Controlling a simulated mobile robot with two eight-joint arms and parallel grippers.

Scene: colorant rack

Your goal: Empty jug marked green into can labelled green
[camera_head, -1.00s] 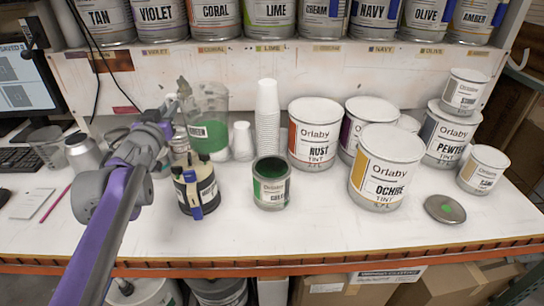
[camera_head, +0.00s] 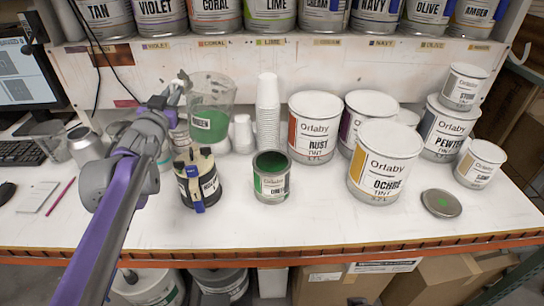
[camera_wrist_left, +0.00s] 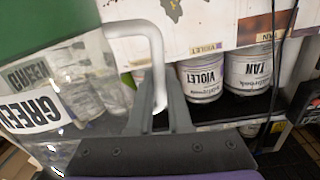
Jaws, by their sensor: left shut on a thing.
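The clear jug (camera_head: 216,93) marked green holds green liquid in its lower part and stands out at the back left of the bench. My left gripper (camera_head: 180,86) is shut on its handle, left of the jug. In the left wrist view the fingers (camera_wrist_left: 160,100) close around the pale handle (camera_wrist_left: 157,48), and the jug's GREEN label (camera_wrist_left: 38,110) faces the camera. The jug looks slightly raised, about upright. The open can labelled green (camera_head: 271,188) stands in front and to the right, with dark green inside. My right gripper is not in view.
A black and cream container (camera_head: 197,182) stands between the jug and the front edge, left of the can. Stacked white cups (camera_head: 268,115) stand right of the jug. Closed tint cans like RUST (camera_head: 314,130) fill the right. A lid (camera_head: 441,203) lies far right.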

